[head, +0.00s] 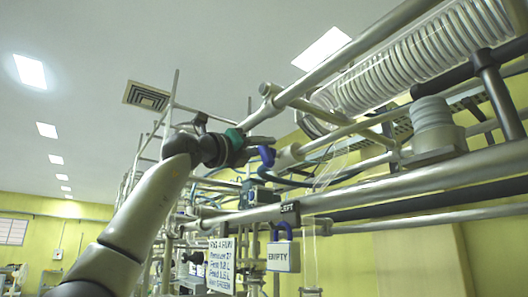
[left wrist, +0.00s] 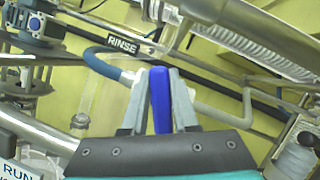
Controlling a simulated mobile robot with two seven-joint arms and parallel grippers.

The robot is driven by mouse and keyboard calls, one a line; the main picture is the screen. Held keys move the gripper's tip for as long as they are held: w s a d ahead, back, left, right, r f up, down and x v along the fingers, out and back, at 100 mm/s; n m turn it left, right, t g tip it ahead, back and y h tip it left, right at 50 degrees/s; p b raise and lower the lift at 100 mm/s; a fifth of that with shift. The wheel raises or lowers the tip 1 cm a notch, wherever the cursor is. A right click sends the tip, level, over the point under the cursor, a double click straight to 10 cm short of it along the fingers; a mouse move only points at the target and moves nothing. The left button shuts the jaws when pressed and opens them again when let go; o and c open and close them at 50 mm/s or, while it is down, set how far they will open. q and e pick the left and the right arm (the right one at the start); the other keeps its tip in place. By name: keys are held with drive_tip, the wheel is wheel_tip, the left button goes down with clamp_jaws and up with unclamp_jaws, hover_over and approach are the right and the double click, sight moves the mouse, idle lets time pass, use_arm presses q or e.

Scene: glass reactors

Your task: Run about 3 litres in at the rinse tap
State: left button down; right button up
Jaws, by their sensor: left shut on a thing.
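My left gripper (head: 252,147) is raised among the pipes of the rig, its arm coming up from lower left. In the left wrist view its two grey fingers (left wrist: 158,105) are shut on a blue tap lever (left wrist: 160,98), which stands upright between them. The blue lever (head: 267,155) also shows in the head view, just right of the gripper. A black label reading RINSE (left wrist: 123,46) is above and left of the lever, and a blue hose (left wrist: 101,64) runs beside it. The tap's body is mostly hidden behind the fingers. My right gripper is out of view.
A large glass coil condenser (head: 420,55) and thick metal rails (head: 400,187) fill the right side. A blue valve (left wrist: 38,25) sits at upper left in the wrist view.

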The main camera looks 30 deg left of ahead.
use_arm(q)
drive_tip(key=n+y, duration=0.1)
drive_tip(key=n, duration=0.1)
drive_tip(key=n+y+b, duration=0.1)
drive_tip(key=n, duration=0.2)
drive_tip(key=shift+w+a+f+g, duration=0.1)
drive_tip(key=shift+a+f+g, duration=0.1)
drive_tip(key=shift+g, duration=0.1)
drive_tip(key=shift+a+f+n+g+y, duration=0.15)
drive_tip(key=shift+n+g+y, duration=0.3)
drive_tip(key=shift+n, duration=0.85)
drive_tip(key=shift+a+f+n+g+y, duration=0.2)
drive_tip(key=shift+n+y, duration=0.45)
drive_tip(key=shift+n, duration=0.65)
drive_tip(key=shift+w+d, duration=0.1)
drive_tip(key=c, duration=0.7)
unclamp_jaws()
drive_tip(key=shift+s+f+b, duration=0.1)
drive_tip(key=shift+s+b, duration=0.1)
drive_tip(key=shift+b, duration=0.15)
drive_tip(key=shift+s+a+f+b, duration=0.1)
drive_tip(key=shift+s+f+b, duration=0.2)
drive_tip(key=shift+s+b, duration=1.45)
drive_tip(key=shift+s+a+f+b, duration=0.1)
drive_tip(key=shift+s+f+b, duration=0.25)
drive_tip(key=shift+s, duration=2.85)
drive_tip(key=shift+s+f+b, duration=0.3)
drive_tip(key=shift+s+b, duration=0.75)
drive_tip(key=shift+s, duration=1.4)
